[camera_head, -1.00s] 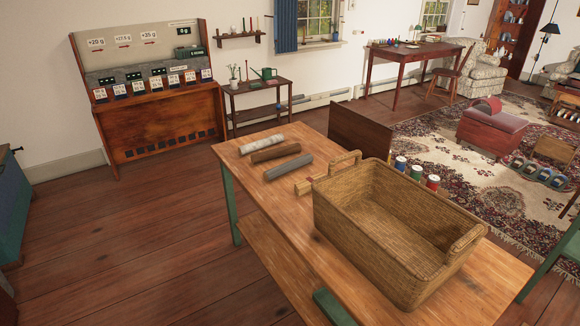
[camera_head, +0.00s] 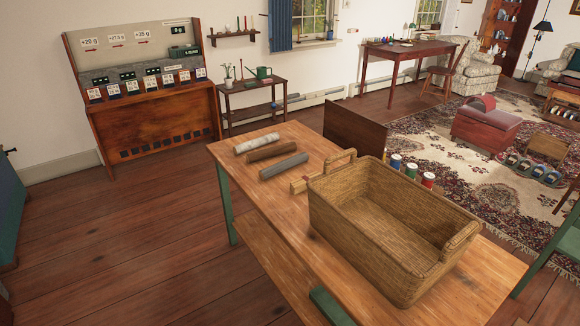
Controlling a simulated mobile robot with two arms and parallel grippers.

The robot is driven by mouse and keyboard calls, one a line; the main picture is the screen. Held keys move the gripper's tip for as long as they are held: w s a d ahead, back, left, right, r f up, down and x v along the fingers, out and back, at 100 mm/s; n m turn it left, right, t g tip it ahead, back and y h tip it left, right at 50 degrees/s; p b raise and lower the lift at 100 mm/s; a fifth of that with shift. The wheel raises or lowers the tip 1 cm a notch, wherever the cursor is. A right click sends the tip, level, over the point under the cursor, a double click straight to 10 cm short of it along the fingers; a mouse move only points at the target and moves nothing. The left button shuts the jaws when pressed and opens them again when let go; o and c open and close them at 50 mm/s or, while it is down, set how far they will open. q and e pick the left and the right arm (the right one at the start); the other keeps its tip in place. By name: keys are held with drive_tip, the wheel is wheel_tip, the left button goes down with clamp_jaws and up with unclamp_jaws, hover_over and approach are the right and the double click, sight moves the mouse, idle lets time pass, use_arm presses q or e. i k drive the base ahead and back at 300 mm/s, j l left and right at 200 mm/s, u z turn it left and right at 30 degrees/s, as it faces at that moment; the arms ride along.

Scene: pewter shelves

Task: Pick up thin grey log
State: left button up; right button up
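A thin grey log (camera_head: 284,166) lies on the left part of a wooden table (camera_head: 283,200). It is the nearest of three logs lying side by side. A brown log (camera_head: 271,151) lies just behind it, and a pale whitish log (camera_head: 256,143) lies behind that. All three show whole and nothing covers them. Neither of my grippers shows in the head view.
A large empty wicker basket (camera_head: 335,222) fills the right part of the table. Several cans (camera_head: 411,170) stand behind the basket. The floor (camera_head: 150,220) left of the table is clear.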

sight(268, 172)
drive_tip(key=i+j+z, duration=0.15)
drive_tip(key=z, duration=0.25)
drive_tip(key=i+j+z, duration=0.15)
drive_tip(key=z, duration=0.3)
drive_tip(key=i+j+z, duration=0.15)
drive_tip(key=j, duration=0.4)
drive_tip(key=i+j+z, duration=0.15)
drive_tip(key=j, duration=0.45)
drive_tip(key=i+j+z, duration=0.1)
drive_tip(key=j, duration=0.5)
drive_tip(key=i+j+z, duration=0.15)
drive_tip(key=j, duration=0.45)
